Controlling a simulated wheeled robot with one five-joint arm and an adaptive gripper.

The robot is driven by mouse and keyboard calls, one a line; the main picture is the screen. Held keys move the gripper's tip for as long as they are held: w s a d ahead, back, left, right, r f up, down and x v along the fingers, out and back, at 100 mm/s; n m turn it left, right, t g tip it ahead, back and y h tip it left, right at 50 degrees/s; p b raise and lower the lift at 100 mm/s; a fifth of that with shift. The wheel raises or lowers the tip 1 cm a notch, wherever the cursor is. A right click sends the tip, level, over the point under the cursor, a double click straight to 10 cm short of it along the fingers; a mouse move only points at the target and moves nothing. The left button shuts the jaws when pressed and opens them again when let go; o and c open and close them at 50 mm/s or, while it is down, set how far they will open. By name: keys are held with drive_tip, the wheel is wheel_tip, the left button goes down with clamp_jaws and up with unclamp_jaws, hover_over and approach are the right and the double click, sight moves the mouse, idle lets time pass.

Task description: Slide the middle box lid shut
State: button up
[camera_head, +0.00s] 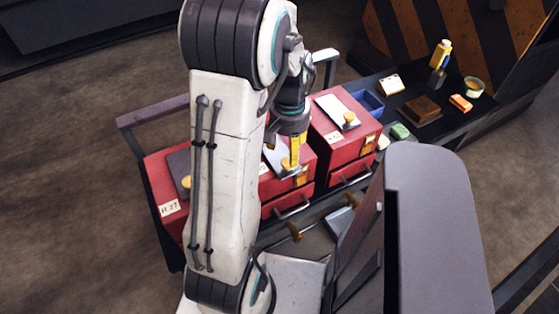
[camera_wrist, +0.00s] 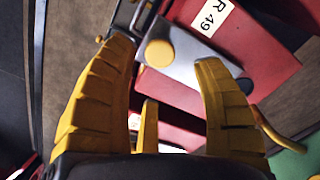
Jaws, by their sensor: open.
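The middle red box (camera_head: 298,182) stands between two other red boxes in the head view. Part of its pale metal lid (camera_head: 275,157) shows; my arm hides the left part. My gripper (camera_head: 293,160) is over this box, its yellow fingers pointing down at the lid's knob. In the wrist view my gripper (camera_wrist: 163,58) is open, with a finger on each side of a round yellow knob (camera_wrist: 160,53). The knob sits on a grey metal lid (camera_wrist: 180,68) beside a red surface labelled R 49. I cannot tell whether the fingers touch the knob.
The right red box (camera_head: 352,150) has a pale lid with a knob. The left red box (camera_head: 160,190), labelled R 27, has a dark lid. A dark bench (camera_head: 425,100) at right holds a blue bin (camera_head: 368,102), a bottle (camera_head: 441,55) and small items. Drawer handles project in front.

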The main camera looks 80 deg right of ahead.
sight(288, 162)
drive_tip(key=shift+f, duration=2.75)
